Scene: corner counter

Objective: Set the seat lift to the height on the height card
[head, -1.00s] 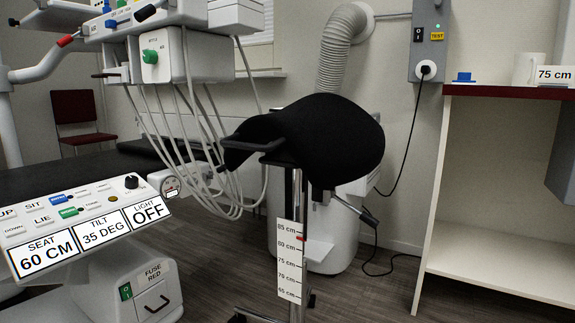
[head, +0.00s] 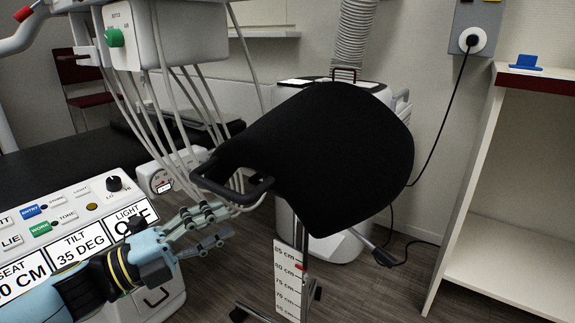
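The black saddle seat (head: 320,150) of the seat lift stands in the middle on a metal column, with a black loop handle (head: 235,190) at its left front. A white scale (head: 288,282) on the column runs down from 85 cm. Its red marker (head: 300,267) sits between 85 and 80, close to 80. A black-tipped lever (head: 384,258) sticks out below the seat's right side. My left gripper (head: 226,222) is left of the column, below the loop handle. Its fingers are spread and empty.
A console panel (head: 60,225) with buttons and signs lies at left, partly behind my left arm. Hoses (head: 190,110) hang from the unit above it. A white shelf with a red edge (head: 545,84) stands at right.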

